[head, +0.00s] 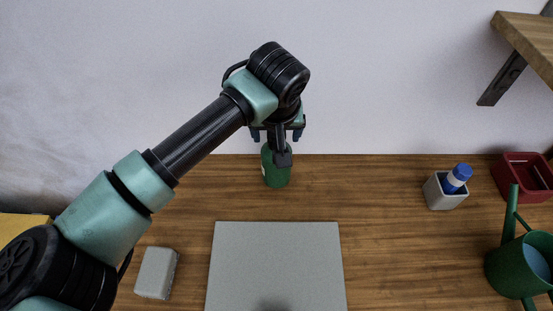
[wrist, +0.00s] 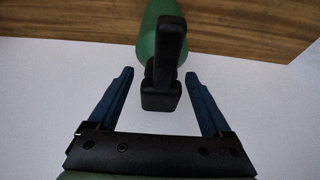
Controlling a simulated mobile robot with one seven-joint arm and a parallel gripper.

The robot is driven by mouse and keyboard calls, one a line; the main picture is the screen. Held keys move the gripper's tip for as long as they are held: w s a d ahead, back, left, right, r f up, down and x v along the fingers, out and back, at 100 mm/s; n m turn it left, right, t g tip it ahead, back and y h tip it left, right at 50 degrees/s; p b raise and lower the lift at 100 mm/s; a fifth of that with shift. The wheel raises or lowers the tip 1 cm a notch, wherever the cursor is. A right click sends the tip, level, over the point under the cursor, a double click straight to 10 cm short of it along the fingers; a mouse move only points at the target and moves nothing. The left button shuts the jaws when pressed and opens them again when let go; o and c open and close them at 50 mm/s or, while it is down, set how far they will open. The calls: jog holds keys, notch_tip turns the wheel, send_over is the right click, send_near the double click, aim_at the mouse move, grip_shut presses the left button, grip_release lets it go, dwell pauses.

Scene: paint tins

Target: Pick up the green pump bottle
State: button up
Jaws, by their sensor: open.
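The green pump bottle (head: 276,174) stands upright on the wooden table near the wall, behind the grey mat. My gripper (head: 277,136) is above it, and part of the arm covers the bottle's top in the head view. In the wrist view the bottle's green body (wrist: 150,40) is at the top, partly hidden by its black pump head (wrist: 161,95). The pump head appears between the blue fingers of my open gripper (wrist: 158,78), with a gap on each side. I cannot tell how far the fingers are above the bottle's body.
A grey mat (head: 275,260) lies in front of the bottle. A pale block (head: 157,272) is at left. At right are a grey cup (head: 443,194) holding a blue-capped bottle (head: 456,178), a red crate (head: 522,178) and a green watering can (head: 520,265). A wooden shelf (head: 530,38) hangs upper right.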

jog(key=shift+f, duration=0.15)
grip_shut()
dwell(0.4)
jog(key=shift+s+f, duration=0.15)
dwell(0.8)
